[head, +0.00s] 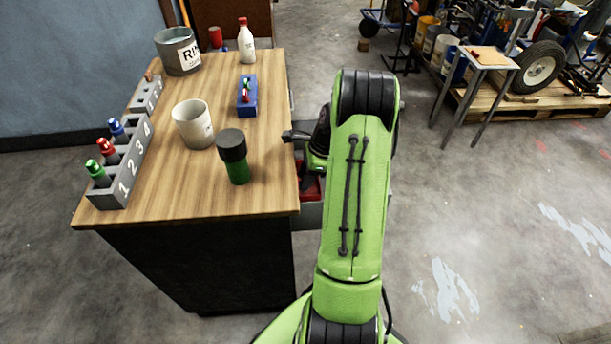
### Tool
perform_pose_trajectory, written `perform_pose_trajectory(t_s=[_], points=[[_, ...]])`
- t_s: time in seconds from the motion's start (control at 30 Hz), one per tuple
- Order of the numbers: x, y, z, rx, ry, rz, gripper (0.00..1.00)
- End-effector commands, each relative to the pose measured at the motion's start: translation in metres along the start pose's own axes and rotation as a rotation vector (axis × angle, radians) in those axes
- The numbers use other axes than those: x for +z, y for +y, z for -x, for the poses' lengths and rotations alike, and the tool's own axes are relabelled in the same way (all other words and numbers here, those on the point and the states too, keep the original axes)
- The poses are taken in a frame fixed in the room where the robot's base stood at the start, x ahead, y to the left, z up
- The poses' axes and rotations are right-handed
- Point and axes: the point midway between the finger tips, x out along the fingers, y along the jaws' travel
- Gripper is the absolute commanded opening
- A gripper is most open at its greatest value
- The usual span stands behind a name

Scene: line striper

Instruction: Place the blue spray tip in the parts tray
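The blue spray tip (117,129) stands upright in the grey numbered rack (117,189) on the left edge of the bench, apparently by number 3. A red tip (106,147) and a green tip (95,169) stand nearer in the same rack. A small blue tray (247,108) with red and green pieces in it lies toward the back of the bench; I cannot tell for certain that it is the parts tray. My gripper (288,136) is at the bench's right edge, well right of the blue tip. My arm hides most of it, and its opening is unclear.
A white cup (193,124) and a dark-capped green bottle (234,157) stand between my gripper and the rack. A second grey block (147,95), a grey bucket (179,52) and a red-capped white bottle (246,42) are farther back. The front bench top is clear.

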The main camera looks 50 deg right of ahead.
Motion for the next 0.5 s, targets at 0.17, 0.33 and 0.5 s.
perform_pose_trajectory(t_s=[0.17,0.33,0.5], points=[[0.000,0.000,0.000,0.000,0.000,0.000,0.36],[0.001,-0.001,0.020,-0.004,0.000,-0.001,0.36],[0.002,-0.001,0.068,-0.006,0.001,-0.002,0.36]])
